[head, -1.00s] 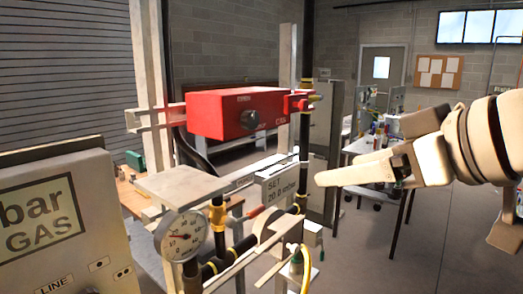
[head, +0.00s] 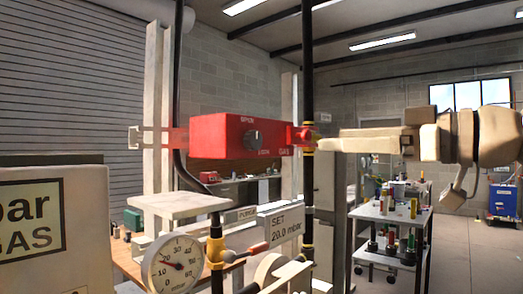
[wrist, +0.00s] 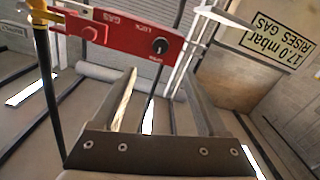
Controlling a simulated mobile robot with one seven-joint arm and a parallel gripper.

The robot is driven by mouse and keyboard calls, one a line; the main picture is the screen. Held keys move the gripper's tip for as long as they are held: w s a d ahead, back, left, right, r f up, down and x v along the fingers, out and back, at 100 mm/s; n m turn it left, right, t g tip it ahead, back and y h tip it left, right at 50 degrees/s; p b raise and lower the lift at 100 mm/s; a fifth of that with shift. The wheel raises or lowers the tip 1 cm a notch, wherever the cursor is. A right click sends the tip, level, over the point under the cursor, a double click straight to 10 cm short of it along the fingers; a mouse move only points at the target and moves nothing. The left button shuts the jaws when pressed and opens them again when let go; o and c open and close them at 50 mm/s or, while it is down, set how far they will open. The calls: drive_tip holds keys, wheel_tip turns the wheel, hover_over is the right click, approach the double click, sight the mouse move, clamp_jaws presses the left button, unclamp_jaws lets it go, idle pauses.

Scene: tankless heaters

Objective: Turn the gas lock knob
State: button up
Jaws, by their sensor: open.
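The red gas lock box (head: 222,136) is mounted on the upright frame, with the words OPEN, LOCK and GAS on its face. Its dark round knob (head: 253,139) is in the middle of the front, and the knob also shows in the wrist view (wrist: 160,46) beyond the fingers. My gripper (head: 322,145) points left, to the right of the box. In the wrist view my gripper (wrist: 160,80) is open, with nothing between its fingers. The fingers look apart from the knob.
A black vertical pipe (head: 308,70) with a red fitting (head: 303,136) stands at the box's right end. Below are a pressure gauge (head: 173,263) and a SET 20.0 mbar sign (head: 285,228). A trolley (head: 395,216) with tools stands behind on the right.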

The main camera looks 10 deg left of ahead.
sight(257, 141)
drive_tip(key=x, duration=1.6)
drive_tip(key=shift+w+a+b, duration=0.1)
drive_tip(key=shift+a+b, duration=0.25)
drive_tip(key=shift+b, duration=0.05)
clamp_jaws()
